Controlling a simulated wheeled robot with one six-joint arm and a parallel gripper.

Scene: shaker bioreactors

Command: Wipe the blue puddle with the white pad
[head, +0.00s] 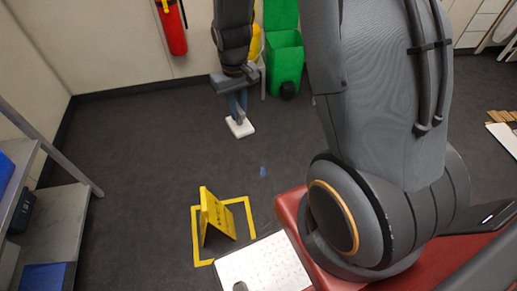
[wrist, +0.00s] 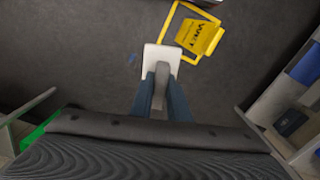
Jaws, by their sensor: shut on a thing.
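The white pad (head: 238,128) is a flat square block with a grey handle, held above the dark floor in the upper middle of the head view. It also shows in the wrist view (wrist: 152,54). My gripper (head: 238,104) is shut on the pad's handle; in the wrist view its two blue-grey fingers (wrist: 161,88) close around it. The blue puddle (head: 263,171) is a small patch on the floor, below and to the right of the pad in the head view.
A yellow wet-floor sign (head: 216,216) stands inside a yellow floor outline near the puddle. A white perforated board (head: 262,266) lies in front. A green bin (head: 285,62) and a red extinguisher (head: 172,27) are at the back. Grey shelving (head: 62,225) is on the left.

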